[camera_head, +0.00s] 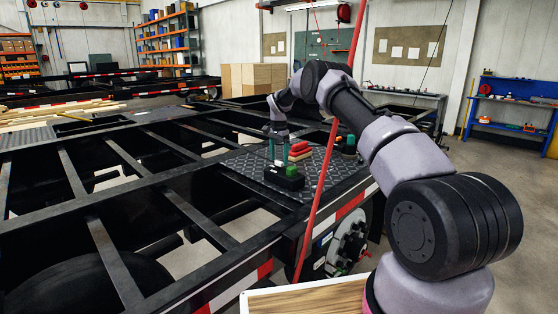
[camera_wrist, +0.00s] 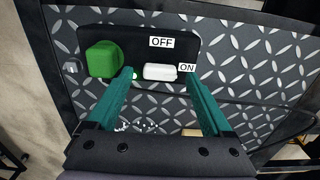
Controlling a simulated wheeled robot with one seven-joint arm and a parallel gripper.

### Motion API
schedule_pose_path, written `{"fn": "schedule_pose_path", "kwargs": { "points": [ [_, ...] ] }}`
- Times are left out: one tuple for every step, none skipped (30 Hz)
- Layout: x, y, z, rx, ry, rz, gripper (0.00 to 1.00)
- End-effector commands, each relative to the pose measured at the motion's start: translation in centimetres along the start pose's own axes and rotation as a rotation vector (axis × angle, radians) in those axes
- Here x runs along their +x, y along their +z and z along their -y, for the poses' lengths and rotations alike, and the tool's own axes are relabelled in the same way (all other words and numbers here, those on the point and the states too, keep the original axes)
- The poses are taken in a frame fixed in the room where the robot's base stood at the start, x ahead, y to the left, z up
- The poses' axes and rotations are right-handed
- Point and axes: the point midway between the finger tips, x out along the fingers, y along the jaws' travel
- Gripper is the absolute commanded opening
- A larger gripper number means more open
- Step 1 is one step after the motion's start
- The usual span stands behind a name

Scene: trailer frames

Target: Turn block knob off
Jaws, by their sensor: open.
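A black block panel (camera_wrist: 125,36) lies on the diamond-plate deck in the wrist view, with OFF and ON labels. A white knob (camera_wrist: 159,72) sits on it, below the OFF label and left of the ON label. Contact cannot be told.
Red pieces (camera_head: 300,150) and dark items with green (camera_head: 349,146) stand on the deck plate (camera_head: 245,165). A red slanted bar (camera_head: 325,160) crosses the view before it. Open trailer frame beams (camera_head: 110,260) lie left.

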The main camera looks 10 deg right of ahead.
Motion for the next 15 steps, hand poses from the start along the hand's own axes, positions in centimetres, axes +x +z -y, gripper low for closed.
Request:
{"fn": "schedule_pose_path", "kwargs": {
  "points": [
    [0.51, 0.00, -0.02, 0.000, 0.001, 0.001, 0.85],
    [0.72, 0.00, -0.02, 0.000, 0.000, 0.000, 0.85],
    [0.94, 0.00, -0.01, 0.000, 0.000, 0.000, 0.85],
    [1.05, 0.01, 0.00, 0.000, 0.000, 0.000, 0.85],
    [1.13, 0.01, 0.00, 0.000, 0.000, 0.000, 0.85],
    [1.18, 0.02, 0.00, 0.000, 0.000, 0.000, 0.85],
    [1.20, 0.02, 0.01, 0.000, 0.000, 0.000, 0.85],
    [1.21, 0.02, 0.01, 0.000, 0.000, 0.000, 0.85],
    [1.20, 0.02, 0.01, 0.000, 0.000, 0.000, 0.85],
    [1.20, 0.02, 0.01, 0.000, 0.000, 0.000, 0.85],
    [1.19, 0.02, 0.01, 0.000, 0.000, 0.000, 0.85],
    [1.19, 0.02, 0.01, 0.000, 0.000, 0.000, 0.85],
    [1.19, 0.02, 0.00, 0.000, 0.000, 0.000, 0.81],
    [1.18, 0.02, 0.00, 0.000, 0.000, 0.000, 0.70],
    [1.18, 0.03, 0.01, 0.000, 0.000, 0.000, 0.54]
  ]
}}
